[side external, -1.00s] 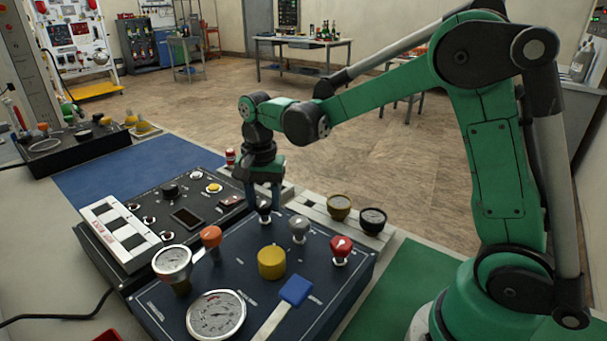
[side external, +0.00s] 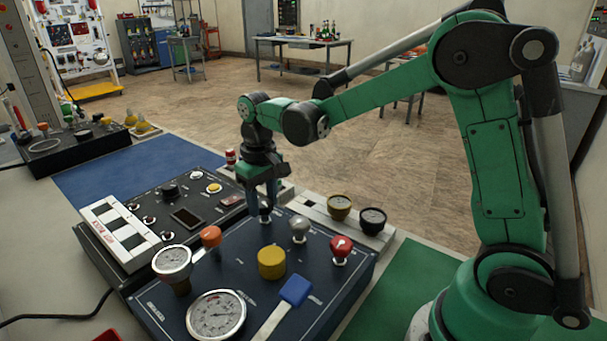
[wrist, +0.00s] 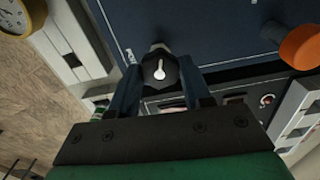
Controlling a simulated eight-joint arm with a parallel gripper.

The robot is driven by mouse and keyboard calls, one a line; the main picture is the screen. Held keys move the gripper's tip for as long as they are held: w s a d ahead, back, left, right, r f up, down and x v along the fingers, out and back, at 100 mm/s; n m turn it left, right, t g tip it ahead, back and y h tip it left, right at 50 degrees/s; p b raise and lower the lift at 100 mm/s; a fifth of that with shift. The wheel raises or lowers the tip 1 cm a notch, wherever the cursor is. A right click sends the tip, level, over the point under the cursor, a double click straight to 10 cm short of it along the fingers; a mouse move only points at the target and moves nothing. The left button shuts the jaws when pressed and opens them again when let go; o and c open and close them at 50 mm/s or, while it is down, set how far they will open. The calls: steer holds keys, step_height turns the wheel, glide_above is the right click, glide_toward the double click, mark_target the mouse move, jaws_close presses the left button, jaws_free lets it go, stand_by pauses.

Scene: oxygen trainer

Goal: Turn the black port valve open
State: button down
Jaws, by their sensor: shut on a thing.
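The black port valve is a dark knob (wrist: 160,72) with a white pointer mark, near the far edge of the dark blue panel (side external: 235,270). In the side external view the black knob (side external: 265,211) is partly hidden by my gripper (side external: 259,200). In the wrist view my gripper (wrist: 165,85) has one finger on each side of the knob. The fingers are shut on it. The white pointer lies nearly straight along the picture's vertical.
Gauges (side external: 215,314) stand at the front. A black switch box (side external: 160,220) adjoins on the left.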

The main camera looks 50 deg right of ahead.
mark_target(263, 203)
steer(key=n, duration=0.4)
steer(key=shift+n, duration=0.3)
steer(key=n, duration=0.4)
steer(key=shift+n, duration=0.4)
steer(key=shift+c, duration=1.9)
jaws_free()
steer(key=shift+r, duration=2.85)
